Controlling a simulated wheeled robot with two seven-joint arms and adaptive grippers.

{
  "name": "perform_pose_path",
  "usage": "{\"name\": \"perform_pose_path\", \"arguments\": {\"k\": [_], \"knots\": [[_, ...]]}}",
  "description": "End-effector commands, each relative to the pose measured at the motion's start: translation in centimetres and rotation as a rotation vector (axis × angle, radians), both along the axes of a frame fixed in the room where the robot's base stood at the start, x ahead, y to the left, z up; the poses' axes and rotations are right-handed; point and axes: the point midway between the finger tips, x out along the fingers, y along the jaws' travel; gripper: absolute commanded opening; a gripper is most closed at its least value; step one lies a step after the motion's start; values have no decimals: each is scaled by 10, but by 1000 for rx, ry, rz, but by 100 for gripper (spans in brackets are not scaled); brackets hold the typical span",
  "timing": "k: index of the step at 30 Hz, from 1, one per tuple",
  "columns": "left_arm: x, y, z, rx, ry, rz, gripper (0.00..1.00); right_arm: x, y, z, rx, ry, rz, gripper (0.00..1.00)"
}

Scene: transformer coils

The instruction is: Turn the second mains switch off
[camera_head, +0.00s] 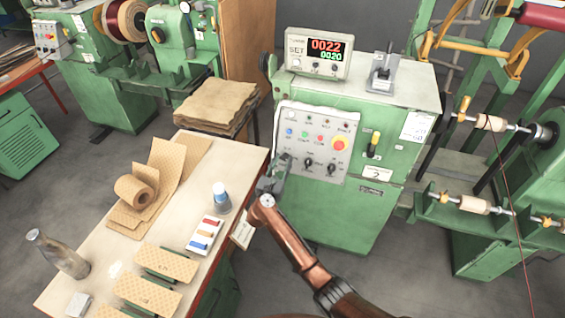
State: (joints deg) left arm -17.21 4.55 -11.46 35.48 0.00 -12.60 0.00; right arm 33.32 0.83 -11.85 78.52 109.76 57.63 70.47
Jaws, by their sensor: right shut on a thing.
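A green machine (345,215) stands right of centre with a grey control panel (313,140). A yellow-and-black switch handle (373,145) is on the green front right of the panel. I cannot tell which of these is the second mains switch. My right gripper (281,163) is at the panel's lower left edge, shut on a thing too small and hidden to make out. My left gripper is not in view.
A lit display box (318,53) reading 0022 and 0020 stands on the machine. A workbench (218,158) at left carries a paper roll (133,190), a bottle (58,255) and a blue-capped jar (221,199). Another green winding machine (110,90) is behind. Spool racks (485,205) stand at right.

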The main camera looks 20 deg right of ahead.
Motion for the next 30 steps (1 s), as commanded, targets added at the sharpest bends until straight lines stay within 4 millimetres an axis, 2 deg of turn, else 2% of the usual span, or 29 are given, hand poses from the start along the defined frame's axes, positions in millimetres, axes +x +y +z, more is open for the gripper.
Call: {"name": "perform_pose_path", "arguments": {"k": [9,17,23,30], "knots": [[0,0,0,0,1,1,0,0,0,0,0,0,-1,6],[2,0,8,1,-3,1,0,-1,-1,1,-25,19,10,6],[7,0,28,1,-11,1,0,-2,-2,4,-102,72,47,6],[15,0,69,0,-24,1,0,-2,-2,7,-257,179,124,6]]}}
